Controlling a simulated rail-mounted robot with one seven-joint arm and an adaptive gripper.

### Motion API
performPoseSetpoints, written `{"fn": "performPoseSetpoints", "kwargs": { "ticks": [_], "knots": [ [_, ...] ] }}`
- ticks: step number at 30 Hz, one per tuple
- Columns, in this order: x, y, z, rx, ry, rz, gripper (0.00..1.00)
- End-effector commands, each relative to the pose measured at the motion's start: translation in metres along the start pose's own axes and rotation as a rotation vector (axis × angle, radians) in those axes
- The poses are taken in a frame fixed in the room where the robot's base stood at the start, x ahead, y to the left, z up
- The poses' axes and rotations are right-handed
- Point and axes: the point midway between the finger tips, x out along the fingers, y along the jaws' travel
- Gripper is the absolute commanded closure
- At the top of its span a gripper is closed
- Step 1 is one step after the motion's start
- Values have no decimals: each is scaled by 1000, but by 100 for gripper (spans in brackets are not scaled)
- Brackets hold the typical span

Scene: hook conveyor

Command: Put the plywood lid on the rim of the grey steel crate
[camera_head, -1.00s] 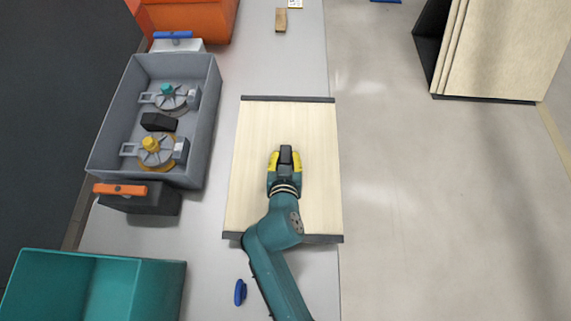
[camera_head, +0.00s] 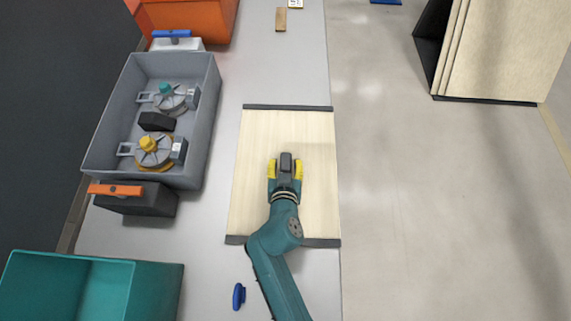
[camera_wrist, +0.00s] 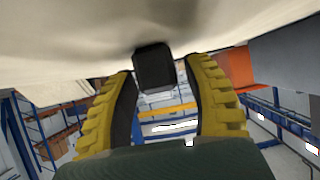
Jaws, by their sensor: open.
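The plywood lid (camera_head: 310,140) is a pale board with dark strips along its far and near edges. It appears to lie flat on the grey bench, right of the grey steel crate (camera_head: 203,125) and clear of its rim. My gripper (camera_head: 286,170) is over the middle of the lid, its yellow fingers open. In the wrist view the fingers (camera_wrist: 165,100) stand apart on either side of a dark block (camera_wrist: 155,68), apparently the lid's handle, with the pale lid (camera_wrist: 90,35) behind it. The crate is uncovered and holds two round metal parts with teal and yellow knobs and a black block.
A black box with an orange handle (camera_head: 118,190) stands at the crate's near end, and a teal bin (camera_head: 150,290) nearer still. An orange bin (camera_head: 190,22) is at the far end. A blue object (camera_head: 239,296) and a wooden block (camera_head: 281,20) lie on the bench.

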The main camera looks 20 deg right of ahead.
Motion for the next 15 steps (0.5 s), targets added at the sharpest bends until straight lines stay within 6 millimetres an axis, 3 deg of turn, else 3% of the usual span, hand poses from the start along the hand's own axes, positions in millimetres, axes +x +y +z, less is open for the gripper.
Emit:
{"fn": "performPoseSetpoints", "kwargs": {
  "ticks": [5, 15],
  "knots": [
    [-17, 0, -3, -2, -1, -1, 49],
    [-99, 0, -3, -2, -1, -3, 49]
  ]
}}
